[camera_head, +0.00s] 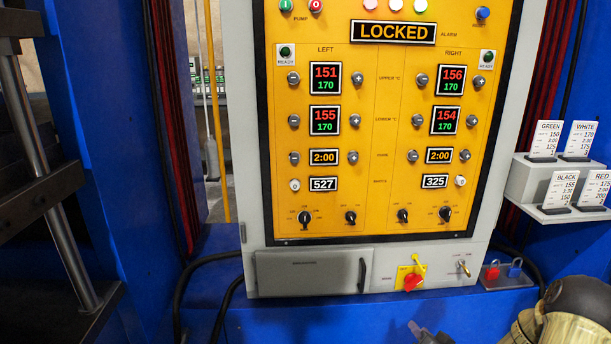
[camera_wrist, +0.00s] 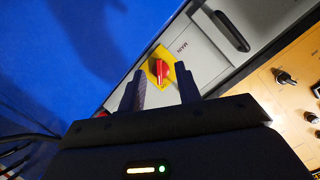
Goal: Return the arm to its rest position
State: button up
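My gripper (camera_wrist: 160,72) shows in the wrist view with its two dark fingers apart and nothing between them. Beyond the fingertips is the red rotary main switch (camera_wrist: 162,70) on its yellow plate; the gap between them is hard to judge. In the head view, the tip of my gripper (camera_head: 430,335) shows at the bottom edge, below the red switch (camera_head: 411,282) and apart from it. My arm (camera_head: 575,315) enters at the bottom right; most of it is out of view.
The yellow control panel (camera_head: 385,185) reads LOCKED. A shelf (camera_head: 545,188) with label cards stands at right. A dark metal frame (camera_head: 45,190) is at left.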

jog(key=s+a+r+n+g+h, duration=0.1)
jog(key=s+a+r+n+g, duration=0.2)
jog(key=s+a+r+g, duration=0.5)
jog(key=s+a+r+n+g+h, duration=0.1)
jog(key=s+a+r+n+g, duration=0.3)
jog(key=s+a, duration=0.75)
notch_tip(320, 180, up, 26)
jog(key=s+d+m+p, duration=0.1)
jog(key=s+d+p, duration=0.1)
jog(key=p, duration=2.3)
jog(key=shift+d, duration=0.3)
jog(key=shift+s, duration=0.1)
